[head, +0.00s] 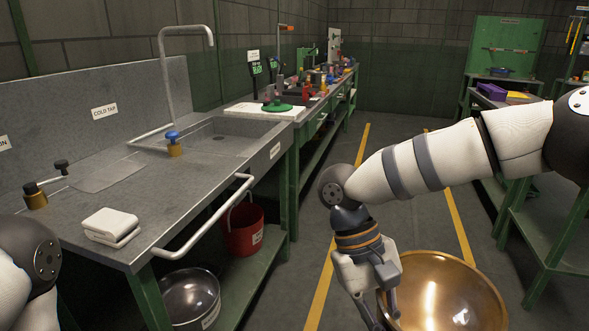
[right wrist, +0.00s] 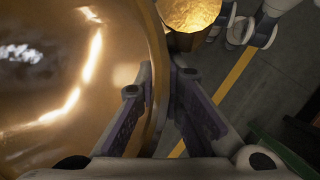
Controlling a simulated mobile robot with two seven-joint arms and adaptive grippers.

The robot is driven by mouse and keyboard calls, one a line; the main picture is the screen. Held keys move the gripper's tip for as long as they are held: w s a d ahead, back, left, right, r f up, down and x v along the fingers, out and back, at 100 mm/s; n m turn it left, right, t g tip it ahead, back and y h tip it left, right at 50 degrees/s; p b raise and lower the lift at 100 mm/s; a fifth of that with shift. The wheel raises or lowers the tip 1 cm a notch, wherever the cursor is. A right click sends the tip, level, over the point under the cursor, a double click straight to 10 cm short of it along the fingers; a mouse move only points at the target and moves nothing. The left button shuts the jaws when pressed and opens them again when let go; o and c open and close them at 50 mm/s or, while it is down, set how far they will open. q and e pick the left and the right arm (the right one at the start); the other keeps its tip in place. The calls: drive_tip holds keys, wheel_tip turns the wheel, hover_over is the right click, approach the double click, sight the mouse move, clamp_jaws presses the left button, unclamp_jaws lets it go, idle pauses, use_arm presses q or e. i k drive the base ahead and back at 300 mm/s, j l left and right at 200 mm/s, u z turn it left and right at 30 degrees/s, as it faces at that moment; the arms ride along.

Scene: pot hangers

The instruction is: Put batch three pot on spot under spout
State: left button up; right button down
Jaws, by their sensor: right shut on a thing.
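A gold-coloured pot (head: 445,297), round and shiny, hangs low at the right over the floor aisle, its lower part cut off by the frame. My right gripper (head: 378,312) is at its left edge. In the right wrist view the pot (right wrist: 60,85) fills the left side, and its rim passes between the two fingers of the gripper (right wrist: 160,84). A tall grey spout (head: 185,30) arches above the steel counter, near the sink (head: 225,140). A paler square patch (head: 108,176) is on the counter left of the sink. My left gripper is out of view.
The counter carries a folded white cloth (head: 111,225), a brass valve with blue knob (head: 173,145) and a black-knobbed valve (head: 37,195). A rail (head: 205,220) runs along its front edge. Below are a red bucket (head: 244,228) and a dark bowl (head: 190,297). Green shelving (head: 558,230) stands right.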

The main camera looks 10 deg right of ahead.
sight(226, 150)
drive_tip(key=i+l+z, duration=0.15)
drive_tip(key=z, duration=0.25)
drive_tip(key=i+l+z, duration=0.15)
drive_tip(key=z, duration=0.3)
drive_tip(key=i+z, duration=0.2)
drive_tip(key=z, duration=0.2)
drive_tip(key=i+l+u, duration=0.1)
drive_tip(key=i+u, duration=0.35)
drive_tip(key=i+l+u, duration=0.45)
drive_tip(key=i, duration=0.2)
drive_tip(key=i+l+u, duration=0.1)
drive_tip(key=u, duration=0.4)
drive_tip(key=i+l+u, duration=0.15)
drive_tip(key=u, duration=0.3)
drive_tip(key=l+u, duration=0.15)
drive_tip(key=u, duration=0.35)
drive_tip(key=l+u, duration=1)
drive_tip(key=i+j, duration=0.05)
